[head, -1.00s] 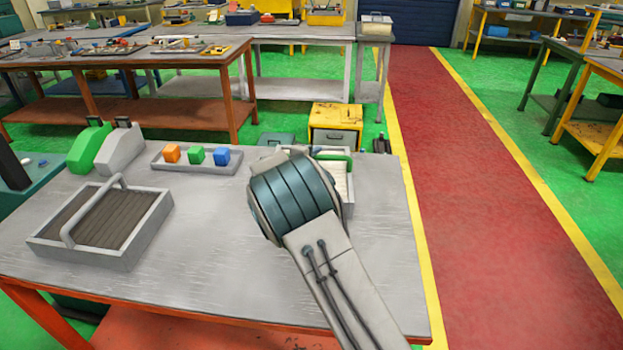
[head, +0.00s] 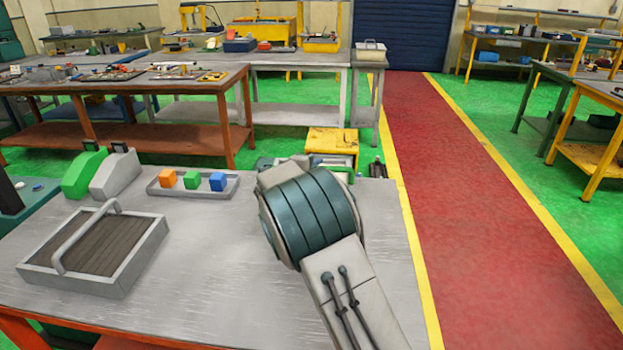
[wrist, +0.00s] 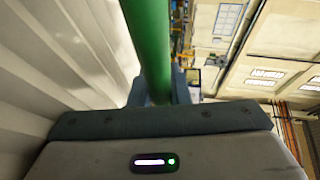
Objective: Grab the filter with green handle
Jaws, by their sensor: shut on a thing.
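The wrist view shows the green handle (wrist: 148,45) running between the two fingers of my gripper (wrist: 165,88), which is shut on it. The white pleated face of the filter (wrist: 55,60) fills the left of that view, close to the gripper. In the head view my arm's wrist hides the gripper and nearly all of this filter. Another filter, with a grey handle and brown pleats, lies in a grey frame (head: 130,275) at the left of the table.
The grey worktable (head: 215,265) has clear room in its middle. A tray (head: 232,190) with orange, green and blue blocks sits at its back. Green (head: 84,172) and grey (head: 115,173) holders stand at the back left. A yellow cabinet (head: 332,142) is behind the table.

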